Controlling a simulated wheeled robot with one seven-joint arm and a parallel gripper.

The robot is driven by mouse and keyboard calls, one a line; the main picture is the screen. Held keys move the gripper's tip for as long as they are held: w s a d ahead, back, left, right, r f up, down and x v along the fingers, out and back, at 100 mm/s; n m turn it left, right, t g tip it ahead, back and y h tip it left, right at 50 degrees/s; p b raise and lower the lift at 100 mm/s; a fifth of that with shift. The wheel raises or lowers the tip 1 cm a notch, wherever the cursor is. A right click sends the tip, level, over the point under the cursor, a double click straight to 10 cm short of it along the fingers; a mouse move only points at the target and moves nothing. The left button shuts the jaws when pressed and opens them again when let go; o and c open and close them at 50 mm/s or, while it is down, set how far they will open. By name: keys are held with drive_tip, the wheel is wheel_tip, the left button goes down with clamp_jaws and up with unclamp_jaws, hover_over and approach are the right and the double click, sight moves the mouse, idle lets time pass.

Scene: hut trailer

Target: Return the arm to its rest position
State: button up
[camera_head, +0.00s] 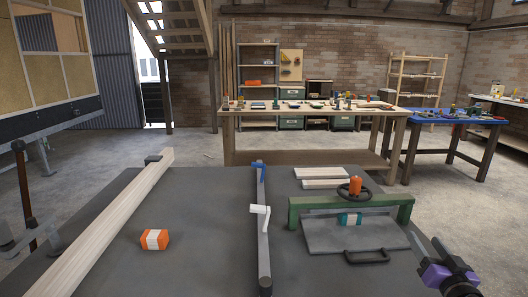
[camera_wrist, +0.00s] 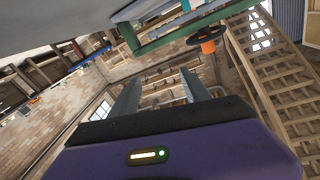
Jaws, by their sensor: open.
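My gripper (camera_wrist: 162,88) shows in the wrist view with its two grey fingers apart and nothing between them. In the head view my gripper (camera_head: 447,270) is at the lower right, beside the right edge of the grey worktop (camera_head: 205,205). The wrist view is tilted and looks past the fingers towards a brick wall and a wooden staircase.
A green frame (camera_head: 300,212) with an orange-topped handwheel (camera_head: 355,187) and a grey plate (camera_head: 340,236) stands close left of my gripper. An orange-and-white block (camera_head: 155,240), a long wooden beam (camera_head: 110,222) and a blue-ended bar (camera_head: 262,235) lie further left. Workbenches (camera_head: 300,155) stand behind.

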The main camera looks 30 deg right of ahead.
drive_tip(key=shift+n, duration=0.4)
drive_tip(key=a+f, duration=0.1)
drive_tip(key=a, duration=0.3)
drive_tip(key=s+a+f, duration=0.1)
drive_tip(key=a, duration=0.3)
drive_tip(key=a+f+p, duration=0.1)
drive_tip(key=a, duration=0.3)
drive_tip(key=shift+s+a, duration=0.2)
drive_tip(key=shift+s, duration=0.1)
drive_tip(key=s+a+n+y+p, duration=0.1)
drive_tip(key=s+a+n+y, duration=0.2)
drive_tip(key=a, duration=0.8)
drive_tip(key=s+a+n+y+p, duration=0.1)
drive_tip(key=s+a+n+y, duration=0.2)
drive_tip(key=s+a, duration=0.5)
drive_tip(key=s+a+n+y+p, duration=0.2)
drive_tip(key=s+a+y, duration=0.3)
drive_tip(key=a, duration=0.8)
drive_tip(key=shift+s+a+r+n+t+y, duration=0.3)
drive_tip(key=shift+s+r+n+t, duration=0.1)
drive_tip(key=shift+s+n, duration=0.4)
drive_tip(key=shift+w, duration=0.1)
drive_tip(key=shift+c, duration=0.4)
